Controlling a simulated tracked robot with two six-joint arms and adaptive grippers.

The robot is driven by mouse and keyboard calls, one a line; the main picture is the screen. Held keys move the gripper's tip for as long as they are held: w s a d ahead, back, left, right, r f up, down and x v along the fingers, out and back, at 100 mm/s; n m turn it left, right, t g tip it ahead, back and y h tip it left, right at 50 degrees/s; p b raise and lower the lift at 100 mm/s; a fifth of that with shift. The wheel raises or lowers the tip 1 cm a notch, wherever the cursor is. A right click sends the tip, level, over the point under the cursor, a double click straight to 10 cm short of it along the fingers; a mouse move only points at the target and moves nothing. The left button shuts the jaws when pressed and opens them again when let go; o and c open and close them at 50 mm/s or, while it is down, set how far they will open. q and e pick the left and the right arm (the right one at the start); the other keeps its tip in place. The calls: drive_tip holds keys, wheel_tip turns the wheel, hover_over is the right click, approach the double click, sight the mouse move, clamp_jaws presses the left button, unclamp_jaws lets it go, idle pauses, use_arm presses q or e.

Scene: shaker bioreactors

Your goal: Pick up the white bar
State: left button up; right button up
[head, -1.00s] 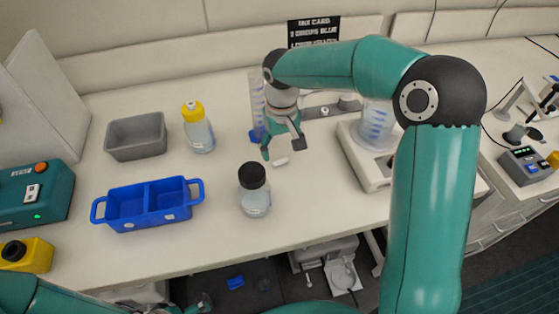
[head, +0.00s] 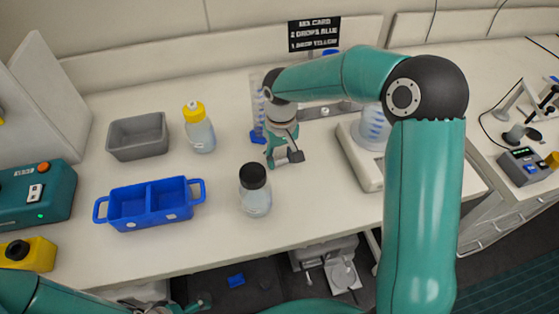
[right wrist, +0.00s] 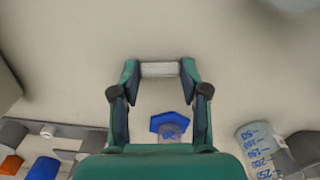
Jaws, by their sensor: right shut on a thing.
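The white bar (right wrist: 160,69) is a small pale cylinder. In the right wrist view it lies crosswise between the two fingertips of my right gripper (right wrist: 160,72), touched at both ends. In the head view my right gripper (head: 284,161) points down low over the table, right of the black-capped bottle (head: 255,190), and the bar is hidden by the fingers. I cannot tell whether the bar is clear of the table. My left gripper (head: 197,304) shows only in part at the bottom edge, and its jaw is unclear.
A graduated cylinder (head: 257,105) with a blue base stands close behind the right gripper. A balance (head: 368,172) with a beaker (head: 373,128) is to the right. A blue two-part tray (head: 128,225), grey bin (head: 137,155) and yellow-capped bottle (head: 199,135) stand left.

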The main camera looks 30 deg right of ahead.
sight(279, 160)
drive_tip(key=shift+r, duration=0.8)
wheel_tip(279, 160, up, 18)
drive_tip(key=shift+r, duration=0.25)
drive_tip(key=s+d+r+m+p, duration=0.1)
drive_tip(key=s+d+m+p, duration=0.15)
drive_tip(key=d, duration=0.65)
drive_tip(key=s+d+r+m+p, duration=0.2)
drive_tip(key=d+m+p, duration=0.1)
drive_tip(key=d, duration=0.5)
drive_tip(key=s+d+r+m+p, duration=0.1)
drive_tip(key=s+d+m+p, duration=0.15)
drive_tip(key=d, duration=0.65)
drive_tip(key=shift+m, duration=0.5)
drive_tip(key=f+b, duration=0.6)
drive_tip(key=shift+w, duration=0.2)
